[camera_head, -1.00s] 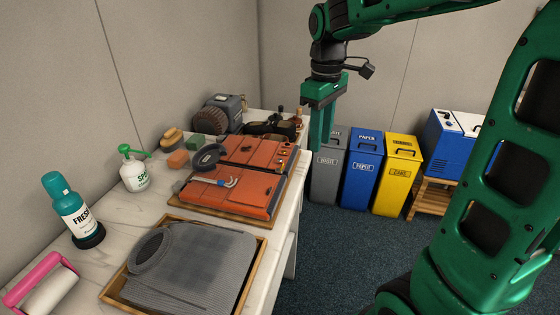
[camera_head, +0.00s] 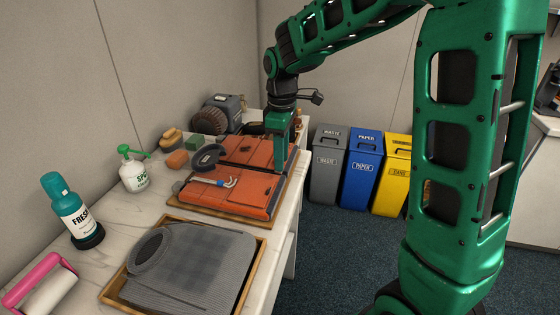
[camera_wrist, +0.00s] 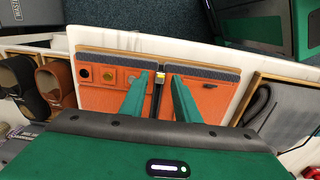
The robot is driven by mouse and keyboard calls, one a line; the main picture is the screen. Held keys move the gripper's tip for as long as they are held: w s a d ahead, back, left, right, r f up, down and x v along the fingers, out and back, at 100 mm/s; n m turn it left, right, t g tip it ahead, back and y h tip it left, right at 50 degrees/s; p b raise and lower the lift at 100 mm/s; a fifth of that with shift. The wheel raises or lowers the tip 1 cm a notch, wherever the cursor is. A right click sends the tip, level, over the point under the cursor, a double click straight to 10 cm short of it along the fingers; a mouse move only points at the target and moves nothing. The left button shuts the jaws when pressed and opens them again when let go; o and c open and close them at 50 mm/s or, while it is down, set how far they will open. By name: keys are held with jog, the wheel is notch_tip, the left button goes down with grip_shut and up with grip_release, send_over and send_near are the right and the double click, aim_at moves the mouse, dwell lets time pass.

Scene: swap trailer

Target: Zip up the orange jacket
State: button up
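The orange jacket (camera_head: 232,198) lies flat on a wooden board (camera_head: 215,212) on the counter, in two panels with a dark strip between them. In the wrist view the jacket (camera_wrist: 205,100) has a dark grey hem at its far edge. A small yellowish zip pull (camera_wrist: 160,71) sits at that edge, in the strip between the panels. My gripper (camera_head: 281,171) is over the jacket's right edge, pointing down. In the wrist view my gripper (camera_wrist: 159,80) is open, with one finger on each side of the strip and the pull between the tips; contact is not clear.
A tray with grey mesh cloth (camera_head: 195,265) lies in front. Waste bins (camera_head: 329,165) stand beyond the counter on the right.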

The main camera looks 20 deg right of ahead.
jog(key=shift+f, duration=0.8)
jog(key=shift+c, duration=0.2)
